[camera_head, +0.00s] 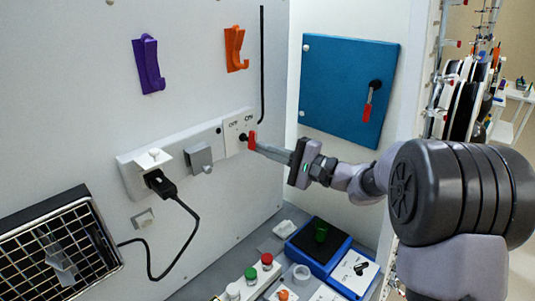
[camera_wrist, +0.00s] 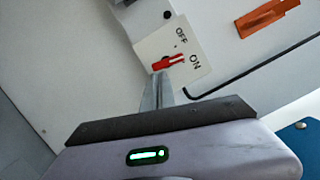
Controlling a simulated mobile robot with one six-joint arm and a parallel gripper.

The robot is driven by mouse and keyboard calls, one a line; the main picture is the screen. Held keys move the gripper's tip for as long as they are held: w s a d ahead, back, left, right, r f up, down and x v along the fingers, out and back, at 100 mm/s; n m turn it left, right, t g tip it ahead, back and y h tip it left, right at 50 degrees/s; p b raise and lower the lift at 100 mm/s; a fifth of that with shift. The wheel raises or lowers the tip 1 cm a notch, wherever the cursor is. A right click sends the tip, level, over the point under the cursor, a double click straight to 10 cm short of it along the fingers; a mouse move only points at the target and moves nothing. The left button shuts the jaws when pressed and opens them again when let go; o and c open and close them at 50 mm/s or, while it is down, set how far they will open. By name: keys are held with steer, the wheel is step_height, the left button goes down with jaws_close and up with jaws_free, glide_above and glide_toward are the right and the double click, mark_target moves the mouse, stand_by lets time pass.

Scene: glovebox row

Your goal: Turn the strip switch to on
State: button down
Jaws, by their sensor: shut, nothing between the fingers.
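The strip switch is a white plate (camera_head: 234,124) marked OFF and ON at the right end of a white wall strip. Its small red lever (camera_head: 252,140) sits beside a dark pivot, below the ON mark. In the wrist view the plate (camera_wrist: 157,42) shows OFF and ON, with the red lever (camera_wrist: 168,62) lying across its lower edge, one end close to ON. My gripper (camera_head: 258,147) is shut and empty, its tips right at the lever. In the wrist view the fingertips (camera_wrist: 163,78) reach the lever's near side; whether they touch cannot be told.
The strip (camera_head: 180,146) also carries a black plug (camera_head: 158,182) with a cord. Purple (camera_head: 149,65) and orange (camera_head: 235,49) hooks hang above. A blue panel (camera_head: 335,85) with a red handle is on the right wall. A blue box (camera_head: 318,245) and buttons stand below.

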steer(key=shift+s+a+f+m+t+b, duration=0.1)
steer(key=shift+a+m+t+b, duration=0.1)
steer(key=shift+m, duration=0.4)
steer(key=shift+s+a+f+m+t+b, duration=0.1)
steer(key=shift+m+b, duration=0.05)
steer(key=shift+m, duration=0.75)
steer(key=v, duration=1.7)
steer(key=shift+s+f, duration=0.2)
steer(key=shift+f, duration=0.1)
steer(key=shift+d, duration=0.15)
